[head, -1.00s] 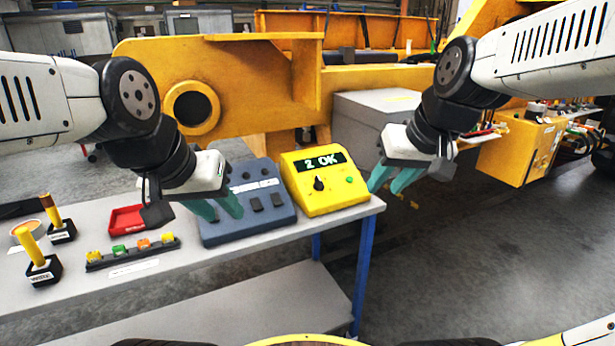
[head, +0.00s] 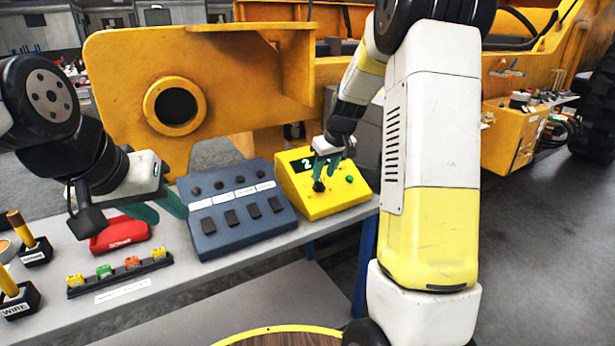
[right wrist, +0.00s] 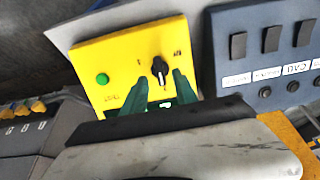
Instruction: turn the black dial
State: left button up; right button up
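The black dial (head: 319,186) sits on the sloped face of a yellow box (head: 340,200). Its display shows a "2"; the rest is hidden by my right gripper. My right gripper (head: 327,172) is over the box with its teal fingers just at the dial. In the right wrist view the dial (right wrist: 160,70) appears between and slightly beyond the two spread fingertips (right wrist: 161,78), with gaps on both sides. I cannot tell whether a finger touches it. My left gripper (head: 160,213) is open and empty above the table, left of the blue panel.
A blue switch panel (head: 238,215) stands left of the yellow box. A green button (head: 349,179) is right of the dial.

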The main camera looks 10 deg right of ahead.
aim_at(321, 182)
jog(key=shift+x, duration=2.15)
grip_shut()
jog(key=m, duration=0.5)
jog(key=shift+s+d+m+y, duration=0.1)
jog(key=shift+m+y, duration=0.2)
jog(key=m, duration=0.5)
jog(key=shift+f+m+y, duration=0.1)
jog(key=shift+m+y, duration=0.2)
jog(key=shift+m, duration=0.1)
